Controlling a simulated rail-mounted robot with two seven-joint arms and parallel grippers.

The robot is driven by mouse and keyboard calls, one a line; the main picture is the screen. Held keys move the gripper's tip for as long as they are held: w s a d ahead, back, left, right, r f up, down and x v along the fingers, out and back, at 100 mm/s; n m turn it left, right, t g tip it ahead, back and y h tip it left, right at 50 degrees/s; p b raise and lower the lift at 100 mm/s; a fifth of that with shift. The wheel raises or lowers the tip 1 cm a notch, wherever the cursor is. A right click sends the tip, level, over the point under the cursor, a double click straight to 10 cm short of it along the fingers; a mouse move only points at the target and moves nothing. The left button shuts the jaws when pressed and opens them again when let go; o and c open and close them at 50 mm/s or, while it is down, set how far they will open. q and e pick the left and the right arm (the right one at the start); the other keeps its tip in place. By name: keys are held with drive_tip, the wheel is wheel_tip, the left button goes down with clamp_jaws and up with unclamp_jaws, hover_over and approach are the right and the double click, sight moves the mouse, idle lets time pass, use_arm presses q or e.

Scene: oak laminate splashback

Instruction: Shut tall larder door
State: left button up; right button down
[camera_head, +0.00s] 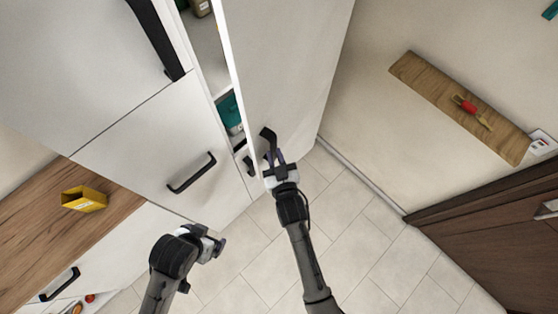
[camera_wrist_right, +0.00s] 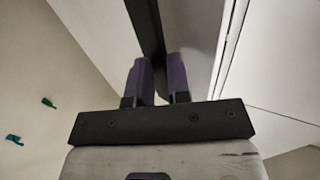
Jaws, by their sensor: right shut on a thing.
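The white tall larder door (camera_head: 290,60) stands ajar, with a gap on its left that shows shelves inside. Its black bar handle (camera_head: 267,135) is near the door's lower end in the head view. My right gripper (camera_head: 274,160) is at this handle, its purple fingers shut on it. In the right wrist view the dark handle (camera_wrist_right: 146,25) runs between the two fingers (camera_wrist_right: 160,75) of that gripper. My left gripper (camera_head: 214,246) is low over the floor, apart from the door; its jaws are too small to read.
A teal item (camera_head: 229,108) stands inside the larder. White drawers with a black handle (camera_head: 191,172) are to the left. A wooden wall shelf (camera_head: 430,82) and brown cabinet (camera_head: 500,240) are right. Tiled floor (camera_head: 350,225) is clear.

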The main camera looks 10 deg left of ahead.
drive_tip(key=c, duration=1.2)
unclamp_jaws()
drive_tip(key=shift+c, duration=0.2)
drive_tip(key=shift+s+d+f, duration=0.1)
drive_tip(key=shift+s+d, duration=0.05)
drive_tip(key=shift+s, duration=0.05)
drive_tip(key=b+v, duration=0.1)
drive_tip(key=v, duration=1.2)
drive_tip(key=shift+s+b, duration=0.15)
drive_tip(key=shift+b, duration=0.25)
drive_tip(key=shift+d, duration=0.1)
